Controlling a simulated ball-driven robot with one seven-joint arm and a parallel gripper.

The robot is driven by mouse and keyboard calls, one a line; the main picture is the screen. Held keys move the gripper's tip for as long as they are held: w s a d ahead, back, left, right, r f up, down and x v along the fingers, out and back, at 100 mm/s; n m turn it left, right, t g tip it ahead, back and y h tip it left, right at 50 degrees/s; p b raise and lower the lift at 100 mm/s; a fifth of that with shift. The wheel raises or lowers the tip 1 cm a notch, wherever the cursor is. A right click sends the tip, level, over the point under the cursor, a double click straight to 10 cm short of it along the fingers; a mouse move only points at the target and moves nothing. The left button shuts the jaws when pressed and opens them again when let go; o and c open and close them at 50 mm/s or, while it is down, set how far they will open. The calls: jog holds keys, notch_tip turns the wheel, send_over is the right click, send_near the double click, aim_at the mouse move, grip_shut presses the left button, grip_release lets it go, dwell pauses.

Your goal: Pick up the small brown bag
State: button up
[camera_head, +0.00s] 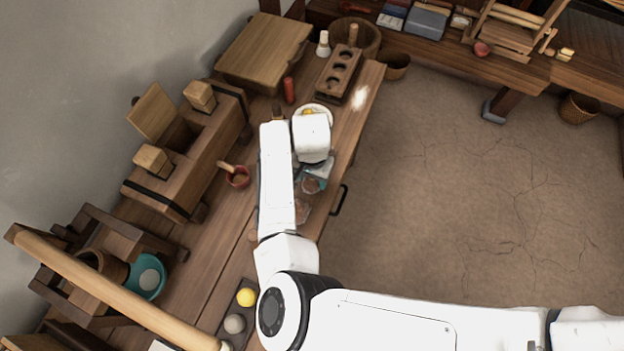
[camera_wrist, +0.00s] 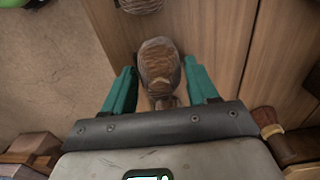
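The small brown bag (camera_wrist: 158,66), rounded and dark-streaked with a narrower neck, lies on the wooden bench between the two teal fingers of my gripper (camera_wrist: 160,78). The fingers are apart, one on each side of it, with a small gap showing on both sides. In the head view my gripper (camera_head: 314,172) is over the bench near its right edge, and a brown patch of the bag (camera_head: 311,186) shows under it, partly hidden by the gripper and arm.
Another brownish item (camera_wrist: 141,4) lies just beyond the bag. A brush-like thing (camera_wrist: 266,119) lies to the right in the wrist view. Floor (camera_head: 450,200) is clear.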

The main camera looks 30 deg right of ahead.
jog(key=c, duration=0.8)
jog(key=shift+o, duration=0.2)
jog(key=shift+r, duration=0.15)
jog(key=shift+r, duration=0.6)
jog(key=s+d+r, duration=0.2)
jog(key=s+r, duration=0.9)
jog(key=s, duration=0.2)
jog(key=shift+s+d+r+b, duration=0.2)
jog(key=shift+s+r+b, duration=0.1)
jog(key=shift+s, duration=0.1)
